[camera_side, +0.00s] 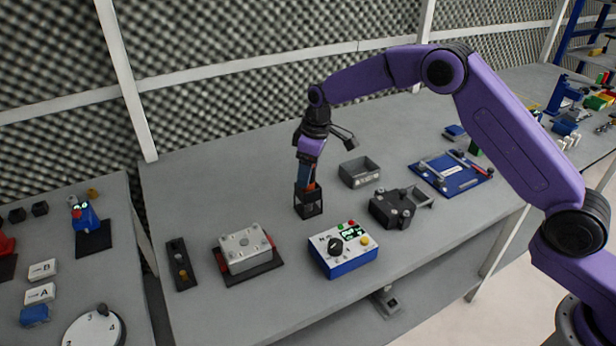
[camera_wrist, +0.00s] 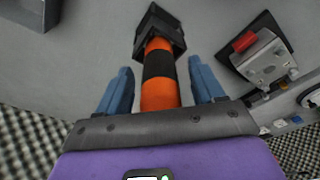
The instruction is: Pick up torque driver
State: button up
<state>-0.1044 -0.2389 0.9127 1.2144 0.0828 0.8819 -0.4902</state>
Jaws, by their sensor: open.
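The torque driver (camera_wrist: 159,72) has an orange and black banded body and stands in a black holder (camera_side: 308,202) on the grey table. In the wrist view its lower end is in the holder (camera_wrist: 158,30). My gripper (camera_wrist: 162,88) is open, with one blue finger on each side of the driver and a visible gap on both sides. In the side view my gripper (camera_side: 308,174) points down above the holder and hides most of the driver; only a bit of orange (camera_side: 311,187) shows.
A grey open box (camera_side: 359,172) stands right of the holder. A blue control box with knob (camera_side: 343,250), a grey metal block on a dark base (camera_side: 246,249) and a dark clamp-like fixture (camera_side: 392,208) stand nearby. The table behind and left of the holder is clear.

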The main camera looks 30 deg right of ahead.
jog(key=shift+f, duration=0.2)
jog(key=c, duration=1.1)
jog(key=shift+w, duration=0.1)
jog(key=shift+c, duration=0.2)
jog(key=shift+r, duration=0.1)
notch_tip(320, 180, up, 19)
dwell(0.8)
